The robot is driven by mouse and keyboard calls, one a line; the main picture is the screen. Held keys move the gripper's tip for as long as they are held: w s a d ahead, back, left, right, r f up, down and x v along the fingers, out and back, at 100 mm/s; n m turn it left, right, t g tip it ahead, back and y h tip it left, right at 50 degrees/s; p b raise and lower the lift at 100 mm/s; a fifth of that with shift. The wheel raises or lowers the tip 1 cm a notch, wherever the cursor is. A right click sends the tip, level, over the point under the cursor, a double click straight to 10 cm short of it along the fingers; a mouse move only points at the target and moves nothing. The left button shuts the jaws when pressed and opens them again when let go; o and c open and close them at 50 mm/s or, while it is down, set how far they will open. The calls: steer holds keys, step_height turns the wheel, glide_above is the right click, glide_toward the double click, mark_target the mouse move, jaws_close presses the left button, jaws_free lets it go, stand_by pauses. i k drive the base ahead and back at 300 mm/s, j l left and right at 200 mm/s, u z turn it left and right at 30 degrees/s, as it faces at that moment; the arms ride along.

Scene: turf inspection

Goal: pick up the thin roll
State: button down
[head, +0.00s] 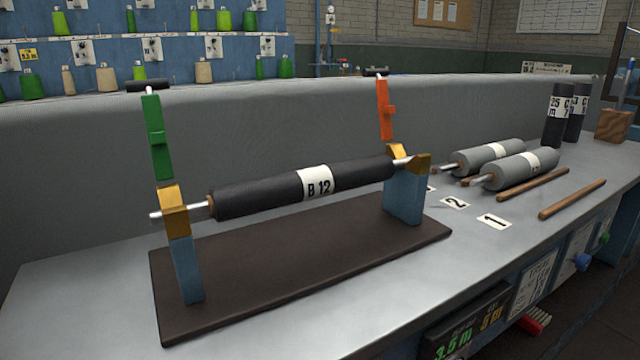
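A long, slim black roll (262,191) with a white label "B 12" lies level across a stand, its bare metal shaft ends resting in brass-coloured holders (174,212) on blue posts. The green lever (156,138) at the left post and the orange lever (385,108) at the right post both stand up. Two grey rolls (513,169) (480,157) with white labels lie side by side on the bench to the right; they look shorter than the black one. Which roll the task means by thin is not marked. My gripper is not in view.
The stand's dark base plate (300,292) sits on the grey bench (75,290). Number cards (494,222) and two wooden rods (572,199) lie at the right. Dark upright rolls (556,125) and a wooden block (613,125) stand beyond. A grey wall (90,165) runs behind the stand.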

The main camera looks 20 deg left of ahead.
mark_target(225, 203)
steer(key=k+u, duration=0.1)
steer(key=u, duration=0.6)
steer(key=k+u, duration=0.15)
steer(key=u, duration=0.2)
